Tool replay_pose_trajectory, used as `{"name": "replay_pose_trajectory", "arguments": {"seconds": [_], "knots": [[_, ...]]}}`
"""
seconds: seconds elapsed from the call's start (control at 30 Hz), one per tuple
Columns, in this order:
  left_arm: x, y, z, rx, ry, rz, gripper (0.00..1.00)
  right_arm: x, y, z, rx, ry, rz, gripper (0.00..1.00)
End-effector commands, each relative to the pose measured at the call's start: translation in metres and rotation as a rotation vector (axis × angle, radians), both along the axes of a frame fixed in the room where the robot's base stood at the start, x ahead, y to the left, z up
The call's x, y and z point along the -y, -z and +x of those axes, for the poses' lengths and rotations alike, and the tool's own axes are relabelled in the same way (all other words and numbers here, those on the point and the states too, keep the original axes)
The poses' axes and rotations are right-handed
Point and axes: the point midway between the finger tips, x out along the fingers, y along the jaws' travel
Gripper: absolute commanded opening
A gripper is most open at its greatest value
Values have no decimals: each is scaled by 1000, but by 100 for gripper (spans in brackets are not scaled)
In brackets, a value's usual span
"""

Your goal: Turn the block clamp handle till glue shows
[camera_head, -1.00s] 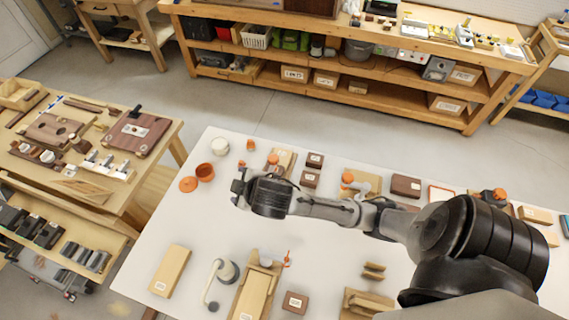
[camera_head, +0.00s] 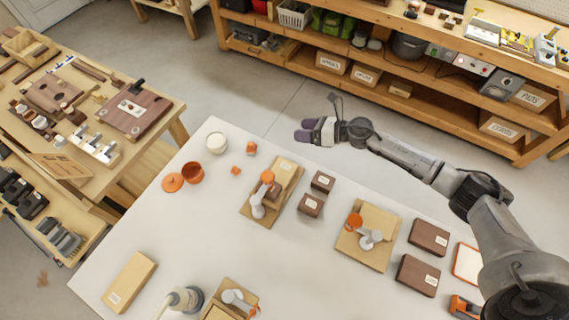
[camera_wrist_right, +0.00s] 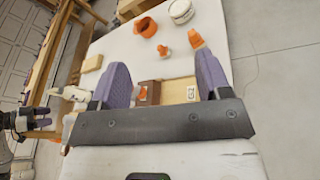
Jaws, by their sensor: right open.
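My right gripper (camera_head: 315,131) is open and empty, with purple fingers, beyond the table's far edge in the head view. In the right wrist view its fingers (camera_wrist_right: 163,78) stand apart, with table items visible between and beyond them. A clamp (camera_head: 257,204) with a pale grey handle and an orange part sits on a wooden base (camera_head: 286,176) at the table's left middle. A similar clamp (camera_head: 371,239) sits on another board (camera_head: 382,222) to the right. I cannot tell which is the block clamp. No glue is discernible. A dark gripper-like shape (camera_wrist_right: 18,122), possibly my left gripper, shows at the wrist view's left edge.
The white table (camera_head: 190,235) also holds brown blocks (camera_head: 428,237), an orange pot (camera_head: 193,172), a white jar (camera_head: 216,143) and a pale wooden block (camera_head: 129,281). A lamp-like grey item (camera_head: 184,299) stands at the front. A shelf bench (camera_head: 400,95) is behind.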

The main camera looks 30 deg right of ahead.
Motion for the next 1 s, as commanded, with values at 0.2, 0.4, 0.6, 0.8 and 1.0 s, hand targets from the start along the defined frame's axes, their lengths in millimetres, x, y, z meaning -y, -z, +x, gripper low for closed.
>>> {"name": "replay_pose_trajectory", "arguments": {"seconds": [0.2, 0.4, 0.6, 0.8, 1.0], "knots": [[-1, 0, 0, -2, 1, 2, 63, -25, 20, -50, 109, -441, -218, 71], [-2, 1, -1, -3, 2, 7, 63, -32, 23, -75, 232, -654, -290, 71], [-1, -1, -1, -3, 1, 4, 63, -40, 25, -73, 289, -672, -319, 71], [1, -7, -1, -3, -2, -2, 63, -68, 36, -67, 290, -672, -316, 71], [2, -12, -1, -3, -6, -9, 63, -103, 50, -58, 289, -670, -316, 71]]}}
